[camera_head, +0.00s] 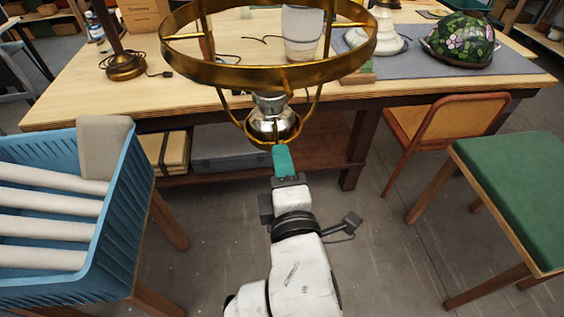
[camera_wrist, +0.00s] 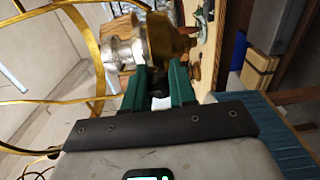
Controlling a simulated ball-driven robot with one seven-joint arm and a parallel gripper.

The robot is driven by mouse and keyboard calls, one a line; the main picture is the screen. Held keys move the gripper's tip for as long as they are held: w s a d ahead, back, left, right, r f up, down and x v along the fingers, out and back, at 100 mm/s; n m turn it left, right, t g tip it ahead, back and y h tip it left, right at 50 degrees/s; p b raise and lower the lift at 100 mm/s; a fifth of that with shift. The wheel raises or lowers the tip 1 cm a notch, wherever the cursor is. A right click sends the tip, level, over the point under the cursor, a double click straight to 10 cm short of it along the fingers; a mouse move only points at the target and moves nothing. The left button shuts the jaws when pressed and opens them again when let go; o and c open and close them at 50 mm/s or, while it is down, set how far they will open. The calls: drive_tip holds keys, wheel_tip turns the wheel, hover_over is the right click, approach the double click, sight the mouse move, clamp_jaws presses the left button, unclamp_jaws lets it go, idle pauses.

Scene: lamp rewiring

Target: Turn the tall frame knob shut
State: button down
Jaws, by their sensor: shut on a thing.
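A tall brass lamp frame (camera_head: 262,78) with a wide ring and curved arms stands upright in the middle of the head view. At its lower centre is a silver socket (camera_head: 272,122), also seen in the wrist view (camera_wrist: 122,50). My gripper (camera_head: 282,150) reaches up to the bottom of the frame from the front. In the wrist view its two green fingers (camera_wrist: 160,72) are shut on a rounded brass part, the frame knob (camera_wrist: 168,42), beside the socket. The fingers hide much of the knob in the head view; its turn angle cannot be told.
A blue crate (camera_head: 112,190) of white rolls stands left. A green-topped stool (camera_head: 525,190) and orange chair (camera_head: 455,122) stand right.

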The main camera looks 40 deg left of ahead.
drive_tip(key=shift+f, duration=0.2)
drive_tip(key=c, duration=0.9)
unclamp_jaws()
drive_tip(key=shift+r, duration=0.15)
drive_tip(key=shift+d, duration=0.1)
drive_tip(key=b+v, duration=0.2)
drive_tip(key=v, duration=0.8)
drive_tip(key=shift+s+d, duration=0.2)
drive_tip(key=shift+s, duration=0.1)
